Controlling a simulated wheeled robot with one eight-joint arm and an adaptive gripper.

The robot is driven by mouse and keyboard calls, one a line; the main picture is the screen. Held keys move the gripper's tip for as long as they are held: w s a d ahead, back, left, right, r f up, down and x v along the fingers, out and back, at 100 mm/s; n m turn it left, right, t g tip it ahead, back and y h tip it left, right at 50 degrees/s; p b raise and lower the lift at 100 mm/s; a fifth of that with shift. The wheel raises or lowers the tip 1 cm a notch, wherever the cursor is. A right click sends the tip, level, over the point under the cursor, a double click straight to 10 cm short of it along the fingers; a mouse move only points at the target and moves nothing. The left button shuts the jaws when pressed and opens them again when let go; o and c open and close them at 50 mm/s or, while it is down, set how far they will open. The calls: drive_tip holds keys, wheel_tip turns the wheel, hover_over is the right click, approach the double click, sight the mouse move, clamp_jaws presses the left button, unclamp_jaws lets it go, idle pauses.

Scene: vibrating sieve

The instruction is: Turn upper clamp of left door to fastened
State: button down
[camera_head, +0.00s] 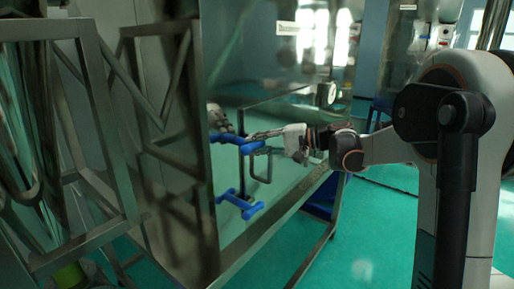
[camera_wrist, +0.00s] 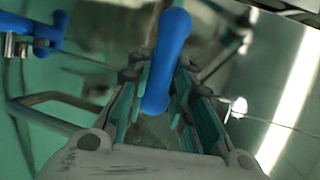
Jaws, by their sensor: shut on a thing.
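The upper clamp's blue handle (camera_head: 232,139) is on the face of the steel cabinet, by the door edge. In the wrist view, a blue handle (camera_wrist: 170,48) stands between my two fingers, its lower end deep in the jaws. My gripper (camera_head: 256,136) reaches in from the right, and its fingers (camera_wrist: 158,85) are shut on this handle. The clamp's mount is partly hidden in the head view. A second blue clamp (camera_head: 240,204) sits lower on the same face, clear of my gripper.
A thin bar handle (camera_head: 258,166) is just below my gripper; its bar also shows in the wrist view (camera_wrist: 48,98). Another blue piece (camera_wrist: 32,28) with metal fittings is at the upper left there. A steel frame (camera_head: 95,130) stands at the left. Green floor (camera_head: 380,215) is open at the right.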

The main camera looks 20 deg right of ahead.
drive_tip(key=shift+s+f+m+y, duration=0.1)
drive_tip(key=shift+f+m+y, duration=0.1)
drive_tip(key=shift+m+y, duration=0.1)
idle(0.4)
drive_tip(key=c, duration=1.7)
unclamp_jaws()
drive_tip(key=shift+o, duration=1.2)
drive_tip(key=v, duration=1.1)
drive_tip(key=shift+d, duration=0.35)
drive_tip(key=shift+s+r, duration=0.1)
drive_tip(key=shift+s, duration=0.05)
